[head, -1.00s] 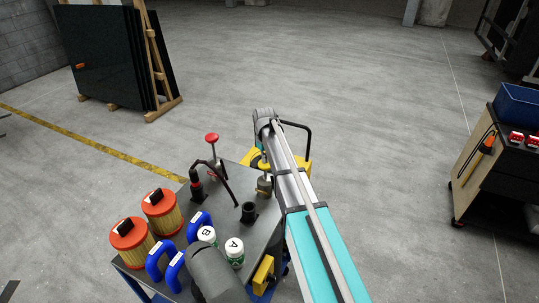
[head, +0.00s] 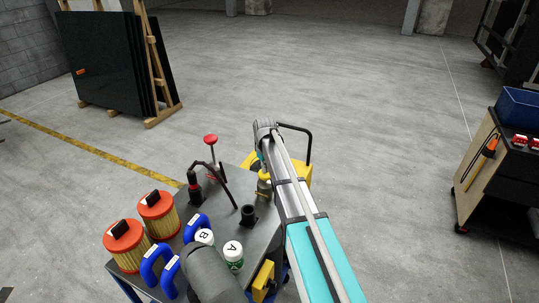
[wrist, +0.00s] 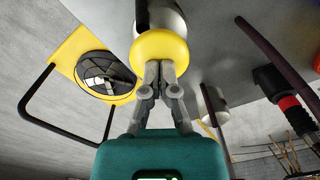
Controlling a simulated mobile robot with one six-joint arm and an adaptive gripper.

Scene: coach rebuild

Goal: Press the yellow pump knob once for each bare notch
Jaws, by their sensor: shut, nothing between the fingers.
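The yellow pump knob (wrist: 160,48) is large in the wrist view, on top of a pale rounded body. My gripper (wrist: 160,66) is shut and empty. Its fingertips overlap the knob's near edge in the picture; I cannot tell whether they touch it. In the head view the pump (head: 264,188) stands at the trolley's far right corner, partly hidden by my arm. My fingers are not clear there. I cannot make out any notches in either view.
The trolley top (head: 228,222) also carries a red-knobbed rod (head: 211,140), a black cup (head: 248,215), orange-capped filters (head: 123,238), blue handles (head: 153,264) and white containers marked A (head: 233,250) and B (head: 204,237). A yellow unit with a black rail (head: 309,140) lies beyond.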

